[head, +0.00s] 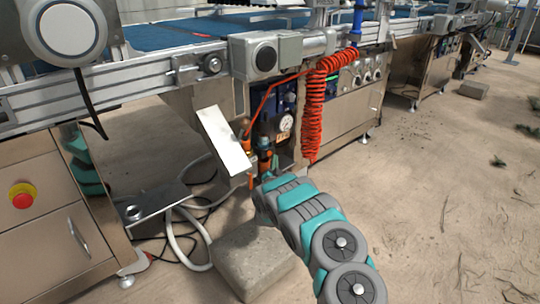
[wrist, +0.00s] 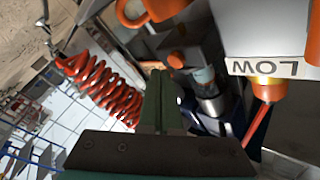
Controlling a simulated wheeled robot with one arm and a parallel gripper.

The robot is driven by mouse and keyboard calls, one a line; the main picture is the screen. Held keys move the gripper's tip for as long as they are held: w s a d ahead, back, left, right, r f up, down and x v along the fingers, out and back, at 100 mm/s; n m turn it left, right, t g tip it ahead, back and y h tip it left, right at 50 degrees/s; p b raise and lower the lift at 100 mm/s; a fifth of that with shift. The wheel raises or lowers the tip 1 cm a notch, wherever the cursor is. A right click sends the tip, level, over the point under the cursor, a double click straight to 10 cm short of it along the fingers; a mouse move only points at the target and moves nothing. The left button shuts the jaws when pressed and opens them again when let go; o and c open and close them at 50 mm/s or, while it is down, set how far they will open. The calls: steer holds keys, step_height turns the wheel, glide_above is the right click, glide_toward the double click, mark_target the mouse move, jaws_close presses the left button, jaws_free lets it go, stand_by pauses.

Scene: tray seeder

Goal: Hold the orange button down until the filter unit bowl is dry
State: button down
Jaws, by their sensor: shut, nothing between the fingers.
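The filter unit (head: 265,142) is in the open bay under the conveyor, with a round gauge (head: 285,123) beside it. In the wrist view, a bowl-like cylinder (wrist: 204,77) with a bluish clear band and metal lower part is right of my fingers; whether it holds water I cannot tell. Several orange parts show there: a small rounded one (wrist: 176,60), a ring (wrist: 133,12) and one under a "LOW" label (wrist: 268,90). Which is the button I cannot tell. My gripper (wrist: 158,75) is shut and empty, its tips near the small orange part; contact is unclear.
A red coiled hose (head: 313,108) hangs right of the bay and shows left of my fingers in the wrist view (wrist: 105,88). A tilted pale panel (head: 224,141) is left of the bay. A concrete block (head: 250,262) lies below. Open floor (head: 440,200) is at right.

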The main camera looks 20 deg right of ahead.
steer(key=shift+w+a, duration=0.15)
steer(key=shift+w, duration=0.2)
steer(key=shift+w+a, duration=0.15)
steer(key=shift+w, duration=0.3)
stand_by(2.1)
steer(key=shift+s, duration=0.1)
stand_by(1.5)
steer(key=shift+s+d+p, duration=0.3)
steer(key=shift+s+p, duration=0.1)
steer(key=shift+s, duration=0.3)
steer(key=s, duration=0.1)
steer(key=s+d+p, duration=0.1)
steer(key=s, duration=0.1)
steer(key=s+p, duration=0.1)
steer(key=shift+s+d, duration=0.35)
steer(key=shift+s, duration=0.05)
